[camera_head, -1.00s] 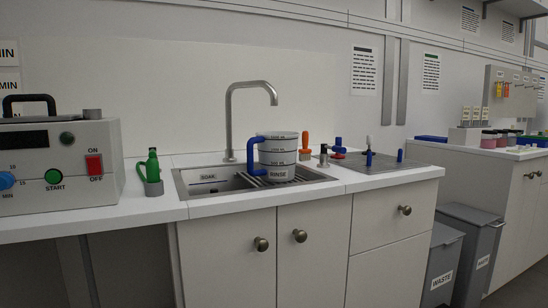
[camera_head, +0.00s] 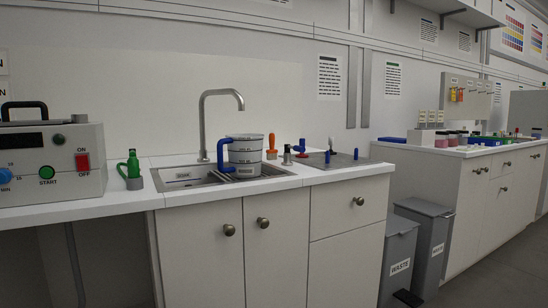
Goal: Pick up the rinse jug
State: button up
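The rinse jug (camera_head: 245,157) is a clear grey measuring jug with dark level bands and a blue handle (camera_head: 221,154) on its left side. It stands upright at the right part of the sink (camera_head: 177,183), in front of and to the right of the tall curved faucet (camera_head: 203,125). Its label is too small to read clearly now. My gripper is not in view.
An orange-handled tool (camera_head: 271,149) stands close right of the jug. Grey waste bins (camera_head: 399,255) stand on the floor at right.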

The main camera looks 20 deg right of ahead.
aim_at(244, 150)
jog(key=z, duration=0.8)
jog(key=i, duration=0.45)
